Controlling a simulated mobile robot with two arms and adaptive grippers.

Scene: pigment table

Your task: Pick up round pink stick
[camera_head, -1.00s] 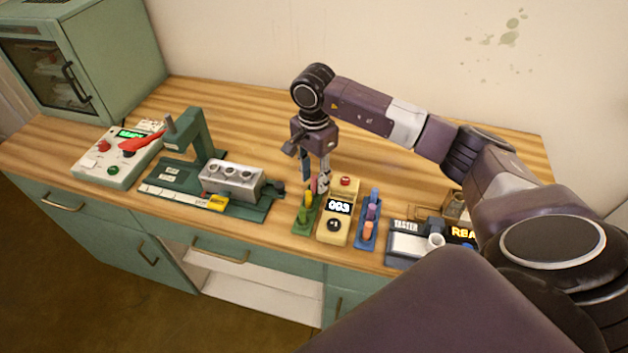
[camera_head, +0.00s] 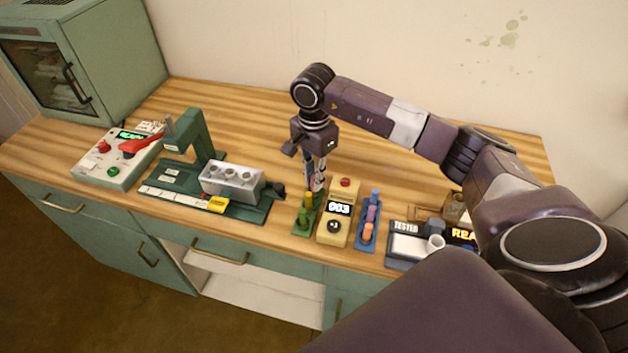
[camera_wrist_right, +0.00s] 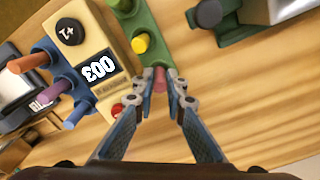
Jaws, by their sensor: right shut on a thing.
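The round pink stick (camera_wrist_right: 160,80) stands at the end of the green rack (camera_wrist_right: 162,50) in the right wrist view, between the fingertips of my right gripper (camera_wrist_right: 161,88). The fingers are shut on its upper part. In the head view my right gripper (camera_head: 316,186) points down at the back end of the green rack (camera_head: 302,226), and its fingers mostly hide the pink stick. A yellow stick (camera_wrist_right: 140,43) stands beside the pink one in the same rack. My left gripper is not in view.
A cream counter box (camera_head: 336,226) reading 003 stands right of the green rack. A blue rack (camera_head: 366,236) with several sticks and a tester (camera_head: 405,246) lie farther right. A green press (camera_head: 190,136) with a metal block (camera_head: 232,180) is at left. The table behind is clear.

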